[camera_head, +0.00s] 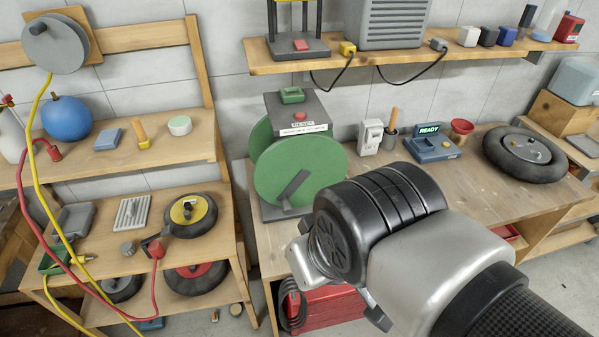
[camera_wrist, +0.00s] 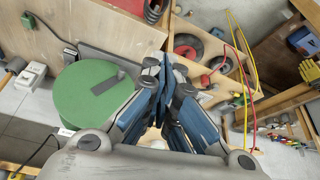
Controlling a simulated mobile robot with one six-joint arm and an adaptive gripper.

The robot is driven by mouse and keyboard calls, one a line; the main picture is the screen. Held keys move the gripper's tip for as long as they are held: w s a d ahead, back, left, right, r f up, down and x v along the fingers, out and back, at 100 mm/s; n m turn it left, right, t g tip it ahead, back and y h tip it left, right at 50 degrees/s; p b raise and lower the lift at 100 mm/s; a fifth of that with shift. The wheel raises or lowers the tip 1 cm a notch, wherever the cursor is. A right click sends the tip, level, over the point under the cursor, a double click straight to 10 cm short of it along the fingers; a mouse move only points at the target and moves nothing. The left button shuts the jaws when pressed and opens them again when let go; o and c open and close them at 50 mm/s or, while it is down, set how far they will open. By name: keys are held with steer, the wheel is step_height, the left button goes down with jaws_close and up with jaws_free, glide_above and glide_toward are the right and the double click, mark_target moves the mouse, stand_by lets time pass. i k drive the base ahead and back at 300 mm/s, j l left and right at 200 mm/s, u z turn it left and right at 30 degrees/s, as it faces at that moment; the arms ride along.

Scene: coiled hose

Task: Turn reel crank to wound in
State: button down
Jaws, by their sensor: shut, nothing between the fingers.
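The green reel (camera_head: 325,165) stands on the middle workbench, its round flange facing me. A dark grey crank bar (camera_head: 294,188) lies slanted across the lower part of the flange. The reel's grey top housing (camera_head: 295,106) carries a red button and a label. In the wrist view the reel (camera_wrist: 80,112) and its crank (camera_wrist: 108,83) are left of my gripper (camera_wrist: 165,66). My gripper's blue fingers are shut and empty. They appear apart from the crank, though the depth gap is hard to judge.
The workbench (camera_head: 470,185) also holds a white box (camera_head: 371,136), a display reading READY (camera_head: 431,146), a red funnel (camera_head: 462,129) and a black wheel (camera_head: 524,153). A shelf (camera_head: 400,61) hangs above the reel. Red and yellow hoses hang at the left rack (camera_head: 160,165).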

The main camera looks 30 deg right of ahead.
mark_target(290, 174)
steer(key=z, duration=0.45)
steer(key=j+z, duration=0.35)
steer(key=k+j+z, duration=0.1)
steer(key=j+z, duration=0.3)
steer(key=k+j+z, duration=0.15)
steer(key=z, duration=0.2)
steer(key=j, duration=0.1)
